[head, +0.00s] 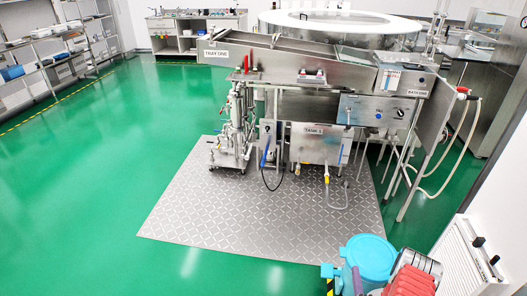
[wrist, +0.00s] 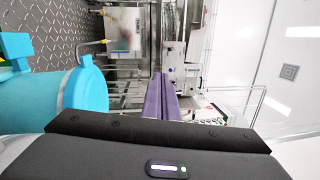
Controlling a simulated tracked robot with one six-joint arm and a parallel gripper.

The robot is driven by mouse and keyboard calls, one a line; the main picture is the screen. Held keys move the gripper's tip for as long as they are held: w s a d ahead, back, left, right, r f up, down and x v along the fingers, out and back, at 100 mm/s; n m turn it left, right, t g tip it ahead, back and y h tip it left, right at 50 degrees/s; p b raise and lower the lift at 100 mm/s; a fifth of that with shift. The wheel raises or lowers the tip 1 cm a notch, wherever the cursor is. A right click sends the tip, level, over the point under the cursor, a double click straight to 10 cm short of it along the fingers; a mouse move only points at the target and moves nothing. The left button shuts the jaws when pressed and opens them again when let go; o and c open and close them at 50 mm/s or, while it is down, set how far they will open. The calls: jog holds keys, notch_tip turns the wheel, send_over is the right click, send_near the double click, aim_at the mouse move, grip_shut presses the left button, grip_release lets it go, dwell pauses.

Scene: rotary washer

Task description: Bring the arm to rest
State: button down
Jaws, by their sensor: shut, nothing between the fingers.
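My gripper (wrist: 160,78) shows in the middle of the wrist view. Its two long purple fingers lie side by side, shut, with nothing between them. The dark body of the gripper fills the bottom of that view. Parts of my arm show at the bottom right of the head view, near the front edge of the metal floor plate. The full pose of the arm is cut off by the picture's edge.
The washer with its TANK 1 box (head: 318,143) and BATH ONE unit (head: 405,80) stands on a patterned metal plate (head: 250,205). A hose (head: 465,150) hangs at its right. A white radiator-like unit (head: 468,258) stands at the lower right. Green floor (head: 80,200) is clear at left.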

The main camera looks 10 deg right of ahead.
jog(key=w+a+r+n+y, duration=0.3)
jog(key=w+a+r+y, duration=0.25)
jog(key=r, duration=0.35)
jog(key=w+a+r+n+y, duration=0.3)
jog(key=w+a+r+y, duration=0.3)
jog(key=r, duration=0.4)
jog(key=s+a+r+n+g+y, duration=0.3)
jog(key=a+r+n+g+y, duration=0.6)
jog(key=a+r, duration=0.65)
jog(key=s+a+r+n+g+h, duration=0.25)
jog(key=s+a+r+g, duration=0.2)
jog(key=s, duration=0.35)
jog(key=s+a+r+n+g+h, duration=0.1)
jog(key=s+a+r+g+h, duration=0.25)
jog(key=s+r+g, duration=0.35)
jog(key=s+d+r+n+t+h, duration=0.1)
jog(key=s+d+r+t+h, duration=0.2)
jog(key=s, duration=0.4)
jog(key=s+d+r+n+t+h, duration=0.2)
jog(key=s+d+r+t+h, duration=0.2)
jog(key=s+h, duration=0.3)
jog(key=shift+s+d+r+h, duration=0.2)
jog(key=shift+d+r+h, duration=0.15)
jog(key=shift+d+r, duration=0.05)
